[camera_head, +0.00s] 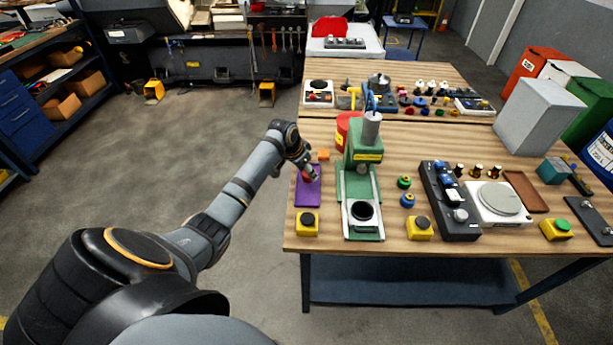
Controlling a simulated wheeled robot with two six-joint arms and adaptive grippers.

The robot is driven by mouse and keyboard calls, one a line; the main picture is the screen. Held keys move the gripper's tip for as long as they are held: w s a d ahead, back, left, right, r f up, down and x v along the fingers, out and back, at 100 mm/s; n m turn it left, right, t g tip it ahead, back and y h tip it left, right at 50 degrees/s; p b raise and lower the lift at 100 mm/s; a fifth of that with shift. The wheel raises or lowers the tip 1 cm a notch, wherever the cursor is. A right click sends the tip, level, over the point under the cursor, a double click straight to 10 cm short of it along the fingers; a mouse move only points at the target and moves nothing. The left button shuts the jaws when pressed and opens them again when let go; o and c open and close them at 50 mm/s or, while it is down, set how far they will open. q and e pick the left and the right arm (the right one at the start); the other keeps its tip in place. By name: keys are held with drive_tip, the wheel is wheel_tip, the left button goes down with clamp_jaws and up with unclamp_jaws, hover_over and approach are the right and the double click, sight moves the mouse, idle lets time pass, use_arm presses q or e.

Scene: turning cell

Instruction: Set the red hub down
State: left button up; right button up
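My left gripper (311,174) comes in from the left over the purple mat (308,196) at the table's left edge. It is shut on the red hub (306,177), a small red piece partly hidden by the fingers. The hub is at or just above the mat's far half; I cannot tell whether it touches the mat. My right gripper is not in view.
A green press (366,155) stands just right of the mat. Green (404,182) and blue (407,200) hubs lie right of the press.

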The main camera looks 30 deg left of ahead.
use_arm(q)
wheel_tip(320, 180, down, 2)
drive_tip(key=shift+d+f+p, duration=0.1)
drive_tip(key=shift+f+p, duration=0.05)
drive_tip(key=shift+p, duration=0.25)
drive_tip(key=shift+f, duration=0.2)
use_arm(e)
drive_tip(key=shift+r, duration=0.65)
use_arm(q)
drive_tip(key=shift+s+f, duration=0.1)
drive_tip(key=o, duration=1.4)
drive_tip(key=b+v, duration=0.1)
drive_tip(key=v, duration=1.1)
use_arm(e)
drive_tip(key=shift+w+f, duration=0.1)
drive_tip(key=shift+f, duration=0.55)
